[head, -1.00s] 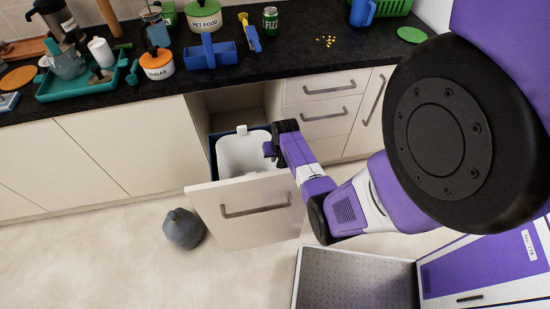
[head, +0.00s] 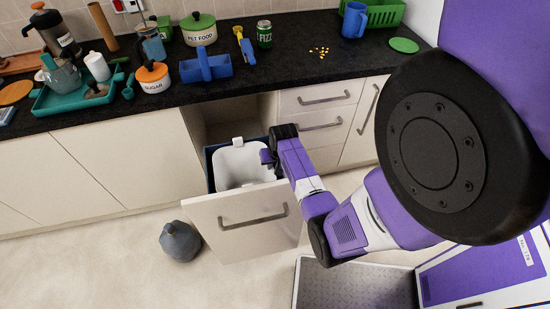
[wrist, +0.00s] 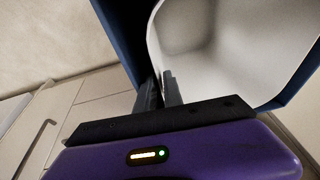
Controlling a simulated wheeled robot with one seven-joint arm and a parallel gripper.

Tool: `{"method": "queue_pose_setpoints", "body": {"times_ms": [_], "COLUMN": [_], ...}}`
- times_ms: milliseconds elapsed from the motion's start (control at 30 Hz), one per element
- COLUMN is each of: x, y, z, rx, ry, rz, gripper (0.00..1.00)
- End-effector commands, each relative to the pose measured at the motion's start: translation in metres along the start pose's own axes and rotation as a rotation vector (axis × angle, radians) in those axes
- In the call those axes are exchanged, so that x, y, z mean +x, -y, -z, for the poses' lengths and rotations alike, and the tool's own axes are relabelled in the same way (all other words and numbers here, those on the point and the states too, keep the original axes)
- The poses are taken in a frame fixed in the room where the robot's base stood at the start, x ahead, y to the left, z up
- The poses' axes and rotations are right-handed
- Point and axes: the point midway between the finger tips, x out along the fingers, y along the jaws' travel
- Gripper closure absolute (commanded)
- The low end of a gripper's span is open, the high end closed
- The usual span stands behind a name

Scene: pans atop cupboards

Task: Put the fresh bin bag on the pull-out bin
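The pull-out bin (head: 210,168) is a dark blue box behind a cream drawer front (head: 248,222), pulled out from the cupboard. The fresh bin bag (head: 240,165) is a white liner inside it, with a small tab at its back edge; it also shows in the wrist view (wrist: 215,50). My gripper (head: 268,158) is at the right side of the bin. In the wrist view, its two fingers (wrist: 161,90) are close together, with the white edge running down between them. The exact contact is partly hidden.
A tied grey bag (head: 180,241) lies on the floor left of the drawer. A grey-floored open container (head: 355,285) stands at the front right. The worktop (head: 130,112) above holds kitchen items. The floor at the left is clear.

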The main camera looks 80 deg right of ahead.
Motion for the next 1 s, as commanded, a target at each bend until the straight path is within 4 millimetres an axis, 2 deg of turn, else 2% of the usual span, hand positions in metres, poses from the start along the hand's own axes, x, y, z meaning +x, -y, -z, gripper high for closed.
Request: {"method": "queue_pose_setpoints", "body": {"times_ms": [33, 200, 400, 600, 1000], "x": [-0.011, -0.042, -0.066, -0.075, -0.075], "y": [0.000, 0.000, 0.000, 0.000, 0.000], "z": [0.000, 0.000, 0.000, -0.001, -0.001], "rx": [-0.001, -0.001, -0.001, 0.000, 0.000], "ry": [-0.003, -0.002, 0.000, 0.001, 0.001], "rz": [0.000, 0.000, 0.000, 0.000, 0.000], "gripper": [0.88, 0.88, 0.88, 0.88, 0.88]}}
